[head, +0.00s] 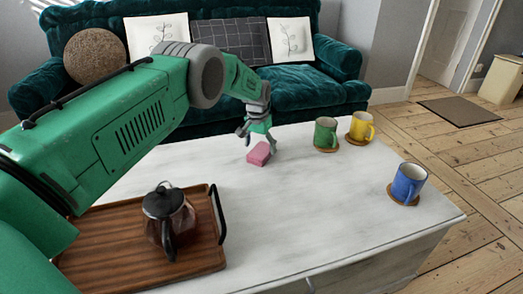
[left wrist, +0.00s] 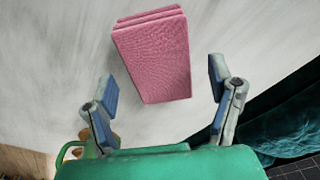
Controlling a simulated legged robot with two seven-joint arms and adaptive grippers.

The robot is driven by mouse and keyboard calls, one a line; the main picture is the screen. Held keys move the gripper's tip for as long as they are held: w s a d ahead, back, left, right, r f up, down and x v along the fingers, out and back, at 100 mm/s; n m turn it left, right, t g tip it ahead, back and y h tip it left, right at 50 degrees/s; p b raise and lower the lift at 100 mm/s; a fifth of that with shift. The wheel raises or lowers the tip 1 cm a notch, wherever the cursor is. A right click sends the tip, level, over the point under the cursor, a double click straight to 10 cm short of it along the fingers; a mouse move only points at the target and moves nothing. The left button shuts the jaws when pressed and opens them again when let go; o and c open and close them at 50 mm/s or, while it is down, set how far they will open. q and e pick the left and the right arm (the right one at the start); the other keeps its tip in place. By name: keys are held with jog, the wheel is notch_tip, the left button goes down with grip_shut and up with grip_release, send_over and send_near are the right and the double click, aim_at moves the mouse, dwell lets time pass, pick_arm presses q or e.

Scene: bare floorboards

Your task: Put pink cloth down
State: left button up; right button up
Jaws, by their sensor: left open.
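The pink cloth (head: 259,154) is a small folded block on the white table (head: 330,215), toward its far side. In the left wrist view the cloth (left wrist: 153,58) shows its textured top and folded layers, ahead of the fingertips and roughly centred between them. My left gripper (head: 260,135) is just above and beside the cloth in the head view. Its fingers (left wrist: 160,88) are spread apart with nothing between them. Whether a fingertip touches the cloth cannot be told. My right gripper is in neither view.
A green mug (head: 325,134), a yellow mug (head: 361,127) and a blue mug (head: 408,183) stand on coasters to the right. A wooden tray (head: 110,262) with a glass coffee pot (head: 168,220) is at the left. A teal sofa (head: 300,85) stands behind. The table's middle is clear.

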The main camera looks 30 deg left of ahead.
aim_at(260, 153)
pick_arm(q)
notch_tip(260, 153, up, 9)
jog(key=s+p, duration=0.1)
jog(key=p, duration=0.1)
jog(key=shift+d+p, duration=0.2)
jog(key=shift+p, duration=0.2)
jog(key=shift+d+r, duration=0.1)
jog(key=shift+d, duration=0.05)
